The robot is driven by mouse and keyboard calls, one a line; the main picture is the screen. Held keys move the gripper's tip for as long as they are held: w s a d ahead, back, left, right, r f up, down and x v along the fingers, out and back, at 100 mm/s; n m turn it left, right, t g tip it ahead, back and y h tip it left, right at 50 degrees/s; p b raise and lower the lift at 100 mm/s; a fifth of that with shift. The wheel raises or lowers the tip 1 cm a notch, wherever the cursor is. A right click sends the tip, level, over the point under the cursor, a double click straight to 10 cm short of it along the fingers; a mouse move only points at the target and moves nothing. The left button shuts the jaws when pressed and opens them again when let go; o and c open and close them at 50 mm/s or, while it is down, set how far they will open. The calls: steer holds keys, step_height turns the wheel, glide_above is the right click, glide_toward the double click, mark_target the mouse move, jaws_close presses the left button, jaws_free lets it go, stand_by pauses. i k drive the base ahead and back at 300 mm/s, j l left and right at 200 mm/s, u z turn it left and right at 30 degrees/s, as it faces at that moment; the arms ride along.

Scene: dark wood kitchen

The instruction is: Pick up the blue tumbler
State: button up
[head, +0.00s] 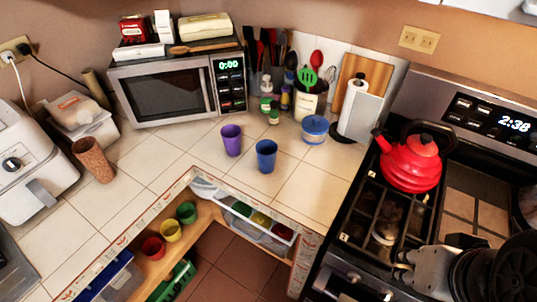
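The blue tumbler (266,157) stands upright on the tiled counter, near its front edge at the inner corner. A purple tumbler (231,140) stands just left of and behind it, with a small gap between them. My gripper (402,267) is at the lower right, over the stove front, well to the right of the blue tumbler and apart from it. It is seen from behind, partly hidden by my arm, and its finger opening does not show clearly.
A red kettle (410,162) stands on the stove (345,235), between tumbler and stove is bare counter (315,175).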

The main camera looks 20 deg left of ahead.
mark_target(266, 150)
steer(key=j, duration=0.45)
steer(key=k+j+z, duration=0.15)
steer(key=j, duration=0.3)
steer(key=k+j, duration=0.1)
steer(key=j, duration=0.35)
steer(key=i+j, duration=0.25)
steer(key=j, duration=0.15)
steer(key=i+j+z, duration=0.15)
steer(key=j, duration=0.2)
steer(key=i+j, duration=0.25)
steer(key=j, duration=0.15)
steer(key=i+z, duration=0.05)
